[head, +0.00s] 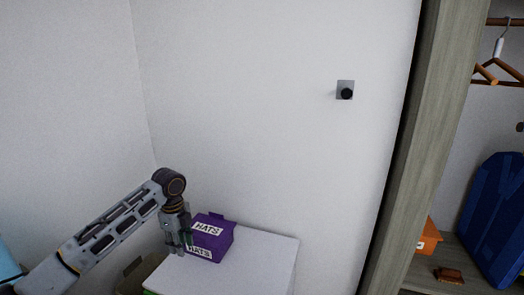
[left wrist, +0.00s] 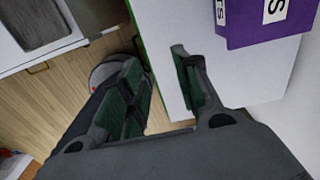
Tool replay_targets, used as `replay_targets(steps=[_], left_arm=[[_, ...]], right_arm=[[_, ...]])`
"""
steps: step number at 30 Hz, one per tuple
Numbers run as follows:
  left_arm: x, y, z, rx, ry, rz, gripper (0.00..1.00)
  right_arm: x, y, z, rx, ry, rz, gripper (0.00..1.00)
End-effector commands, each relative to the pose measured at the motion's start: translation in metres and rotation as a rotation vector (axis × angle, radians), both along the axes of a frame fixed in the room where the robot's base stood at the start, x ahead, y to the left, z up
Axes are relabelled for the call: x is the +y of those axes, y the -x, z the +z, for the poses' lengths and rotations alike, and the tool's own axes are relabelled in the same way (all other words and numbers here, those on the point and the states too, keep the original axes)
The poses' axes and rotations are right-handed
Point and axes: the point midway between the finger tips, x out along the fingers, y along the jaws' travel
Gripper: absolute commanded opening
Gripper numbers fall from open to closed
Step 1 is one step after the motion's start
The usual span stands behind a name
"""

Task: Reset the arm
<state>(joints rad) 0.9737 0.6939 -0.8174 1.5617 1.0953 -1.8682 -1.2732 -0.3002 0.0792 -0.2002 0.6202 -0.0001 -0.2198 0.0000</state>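My left arm reaches in from the lower left in the head view. Its gripper (head: 180,247) points down, just left of a purple box (head: 212,238) labelled "HATS". In the left wrist view the gripper (left wrist: 156,62) is open, with a clear gap between its dark green-padded fingers and nothing held. The purple box (left wrist: 262,22) shows at the top right there, apart from the fingers. My right gripper is in neither view.
The box stands on a white surface (head: 262,262) with a green edge. At right, an open wardrobe holds hangers (head: 497,68), a blue case (head: 497,220) and an orange box (head: 429,238). Wooden floor (left wrist: 65,92) shows below.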

Motion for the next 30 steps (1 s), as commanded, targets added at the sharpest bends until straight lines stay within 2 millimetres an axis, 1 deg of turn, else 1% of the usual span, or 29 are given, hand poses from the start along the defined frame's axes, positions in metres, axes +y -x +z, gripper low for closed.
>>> replay_targets(steps=[8,14,21,30], left_arm=[[-0.016,0.009,-0.018,-0.005,0.008,0.021,0.32],[-0.035,0.02,-0.039,-0.014,0.02,0.054,0.32],[-0.063,0.041,-0.07,-0.033,0.051,0.126,0.32],[-0.095,0.07,-0.1,-0.056,0.103,0.241,0.32]], right_arm=[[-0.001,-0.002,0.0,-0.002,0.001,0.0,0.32],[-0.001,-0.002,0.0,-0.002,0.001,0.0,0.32],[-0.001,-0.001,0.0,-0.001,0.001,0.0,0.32],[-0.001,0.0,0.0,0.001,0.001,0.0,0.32]])
